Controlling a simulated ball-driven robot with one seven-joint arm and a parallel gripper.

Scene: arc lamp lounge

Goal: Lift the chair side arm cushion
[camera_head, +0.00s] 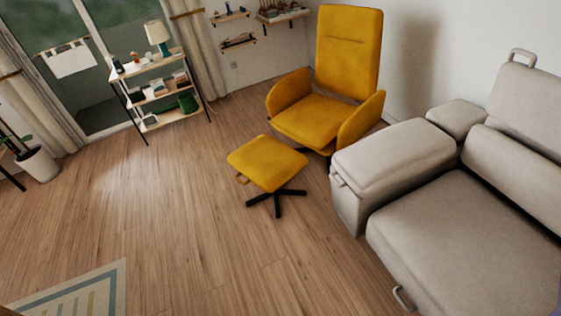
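The grey sofa (470,240) stands at the right. Its arm on the side toward the yellow chair (325,108) is topped by a grey padded cushion (395,155). The cushion lies flat on the arm, with a small tab or handle (338,178) at its front left end. Beside its far right end is a smaller grey padded block (457,118). My gripper does not show in this view.
A yellow footstool (266,162) on dark legs stands left of the sofa arm. A shelf rack (160,95) with a lamp and a potted plant (38,165) are farther left. A rug (75,292) lies bottom left. The wooden floor (190,220) between is clear.

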